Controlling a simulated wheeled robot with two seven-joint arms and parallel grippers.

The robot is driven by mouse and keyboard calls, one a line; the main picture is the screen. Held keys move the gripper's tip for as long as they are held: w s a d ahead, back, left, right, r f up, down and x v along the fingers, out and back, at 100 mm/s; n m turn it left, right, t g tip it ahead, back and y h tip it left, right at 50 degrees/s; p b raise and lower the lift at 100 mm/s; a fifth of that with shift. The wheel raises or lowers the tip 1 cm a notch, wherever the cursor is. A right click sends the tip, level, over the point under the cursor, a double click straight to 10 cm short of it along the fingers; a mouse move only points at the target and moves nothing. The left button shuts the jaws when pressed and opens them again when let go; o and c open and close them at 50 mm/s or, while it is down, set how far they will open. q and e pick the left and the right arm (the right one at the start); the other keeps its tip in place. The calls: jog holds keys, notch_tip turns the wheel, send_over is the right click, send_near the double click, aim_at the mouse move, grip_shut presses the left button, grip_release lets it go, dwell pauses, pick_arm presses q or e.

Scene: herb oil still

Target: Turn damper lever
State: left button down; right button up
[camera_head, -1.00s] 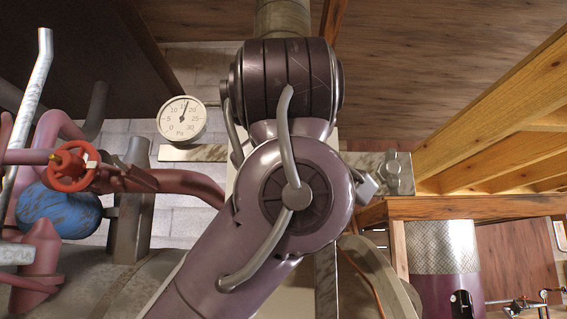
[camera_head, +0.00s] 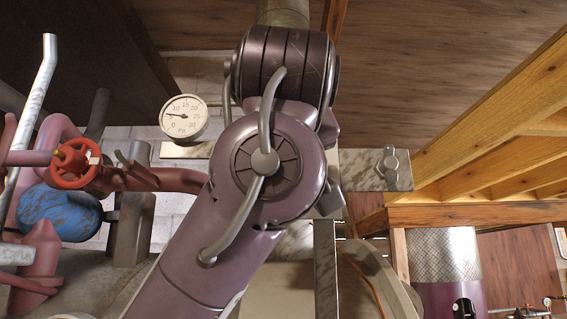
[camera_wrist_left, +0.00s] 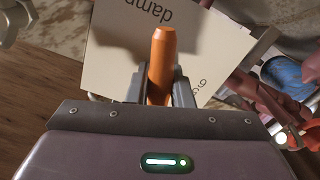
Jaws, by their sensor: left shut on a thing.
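In the left wrist view, the orange grip of the damper lever (camera_wrist_left: 161,62) stands between the two grey fingers of my left gripper (camera_wrist_left: 158,88). The fingers are shut on it. A cream card (camera_wrist_left: 112,50) with upside-down lettering starting "damp" lies behind the grip, partly covered by it and the fingers. In the head view my purple arm fills the middle and hides the lever and my left gripper. A round dial gauge (camera_head: 184,118) marked Pa shows left of the arm. Its needle points left, near 5. My right gripper is not in view.
A red handwheel (camera_head: 75,163) on pink pipes and a blue scuffed vessel (camera_head: 58,214) stand at left. A grey latch (camera_head: 390,163) sits on a plate right of my arm. Wooden beams (camera_head: 495,100) and a mesh-topped purple drum (camera_head: 443,256) are at right.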

pick_arm(q)
jog(key=c, duration=1.2)
grip_release()
jog(key=shift+w, duration=0.1)
jog(key=shift+c, duration=0.2)
jog(key=shift+s+f+b, duration=0.1)
jog(key=shift+s+b, duration=0.3)
jog(key=shift+s, duration=0.1)
jog(key=s+b, duration=0.3)
jog(key=s, duration=0.3)
jog(key=shift+s, duration=0.4)
